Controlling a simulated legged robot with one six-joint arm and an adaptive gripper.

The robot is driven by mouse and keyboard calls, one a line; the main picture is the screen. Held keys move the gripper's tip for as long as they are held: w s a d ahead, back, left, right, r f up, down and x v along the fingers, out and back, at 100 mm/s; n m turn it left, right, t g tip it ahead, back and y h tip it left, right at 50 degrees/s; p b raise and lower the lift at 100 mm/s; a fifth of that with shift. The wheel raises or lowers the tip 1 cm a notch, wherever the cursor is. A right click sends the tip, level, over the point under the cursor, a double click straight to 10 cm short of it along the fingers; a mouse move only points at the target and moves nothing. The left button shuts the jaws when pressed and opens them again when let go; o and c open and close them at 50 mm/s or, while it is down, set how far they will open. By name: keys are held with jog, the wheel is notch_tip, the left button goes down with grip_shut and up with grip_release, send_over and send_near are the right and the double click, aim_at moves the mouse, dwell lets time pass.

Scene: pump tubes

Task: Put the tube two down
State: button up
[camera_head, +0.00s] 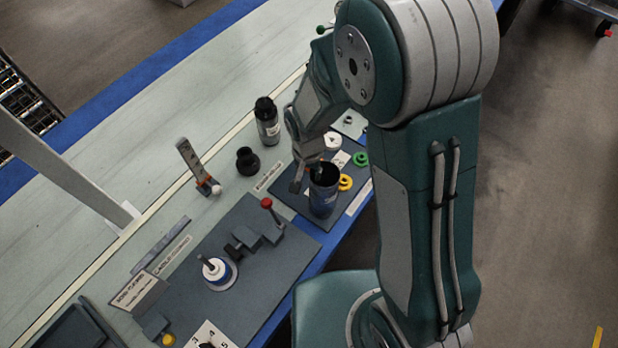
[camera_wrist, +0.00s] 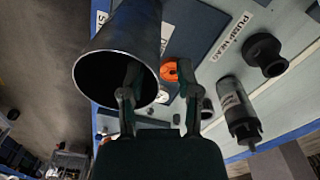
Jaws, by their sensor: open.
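A dark open-topped tube (camera_head: 323,202) stands upright on the dark mat in the head view. It is large in the wrist view (camera_wrist: 135,30), with its round mouth toward the camera. My gripper (camera_head: 307,179) is at the top of this tube with its jaws apart. In the wrist view my gripper (camera_wrist: 160,76) has one finger over the tube's mouth, seemingly inside it, and the other outside the wall. Contact cannot be told. Another dark tube (camera_head: 268,128) stands on the bench behind; it also shows in the wrist view (camera_wrist: 236,108). I cannot read which tube is number two.
A short black part (camera_head: 247,162) stands left of the mat (camera_head: 297,208). Yellow (camera_head: 345,183) and green (camera_head: 361,159) rings lie right of the tube. A fixture plate (camera_head: 262,294) with a red-knobbed lever (camera_head: 267,204) and a white-blue part (camera_head: 217,271) is nearer the front.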

notch_tip(320, 180, up, 9)
jog(key=shift+d+f, duration=0.1)
jog(key=shift+f, duration=0.1)
jog(key=s+d+r+n+t, duration=0.1)
jog(key=s+d+r+t, duration=0.1)
jog(key=s+d+r, duration=0.4)
jog(key=s+d+r+n+t, duration=0.2)
jog(key=s+d+r, duration=0.4)
jog(key=r, duration=0.7)
jog(key=shift+s+d+t, duration=0.35)
jog(key=shift+d+t, duration=0.45)
jog(key=shift+d, duration=0.3)
jog(key=shift+r, duration=0.1)
